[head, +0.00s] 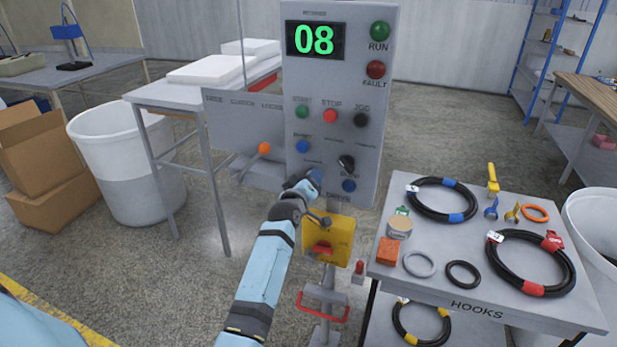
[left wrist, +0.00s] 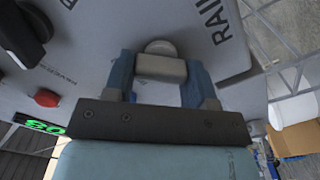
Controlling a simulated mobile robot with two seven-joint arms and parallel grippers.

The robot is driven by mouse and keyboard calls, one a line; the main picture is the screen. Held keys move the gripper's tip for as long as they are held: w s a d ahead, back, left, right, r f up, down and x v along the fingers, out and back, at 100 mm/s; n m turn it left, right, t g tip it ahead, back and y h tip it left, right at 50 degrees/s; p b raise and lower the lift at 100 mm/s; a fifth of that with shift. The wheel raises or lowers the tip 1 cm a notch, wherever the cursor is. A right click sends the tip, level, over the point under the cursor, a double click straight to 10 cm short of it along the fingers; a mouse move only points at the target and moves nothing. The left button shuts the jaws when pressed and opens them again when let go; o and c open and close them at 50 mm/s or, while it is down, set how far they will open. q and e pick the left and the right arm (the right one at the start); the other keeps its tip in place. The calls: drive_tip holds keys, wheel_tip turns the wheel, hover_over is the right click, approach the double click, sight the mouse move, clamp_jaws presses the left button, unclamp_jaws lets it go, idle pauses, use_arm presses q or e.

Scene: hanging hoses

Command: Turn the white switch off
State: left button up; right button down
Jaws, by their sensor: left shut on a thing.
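The white switch (left wrist: 161,67) sits on the grey control panel, between the two blue fingers of my left gripper (left wrist: 162,85) in the left wrist view. It has a pale block-shaped handle in front of a round base. My left gripper is shut on this handle. In the head view my left gripper (head: 313,179) is at the lower part of the control panel (head: 296,88) and hides the switch there. My right gripper is in neither view.
A black rotary knob (head: 346,162) and a blue button (head: 349,186) are close to my gripper. A yellow box (head: 341,232) on a stand is just below. A table (head: 460,214) with hose coils stands right, a white bin (head: 115,165) left.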

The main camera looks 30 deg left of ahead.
use_arm(q)
drive_tip(key=shift+n, duration=0.3)
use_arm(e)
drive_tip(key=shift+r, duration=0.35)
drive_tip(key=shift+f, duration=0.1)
use_arm(q)
drive_tip(key=o, duration=0.9)
drive_tip(key=shift+o, duration=0.2)
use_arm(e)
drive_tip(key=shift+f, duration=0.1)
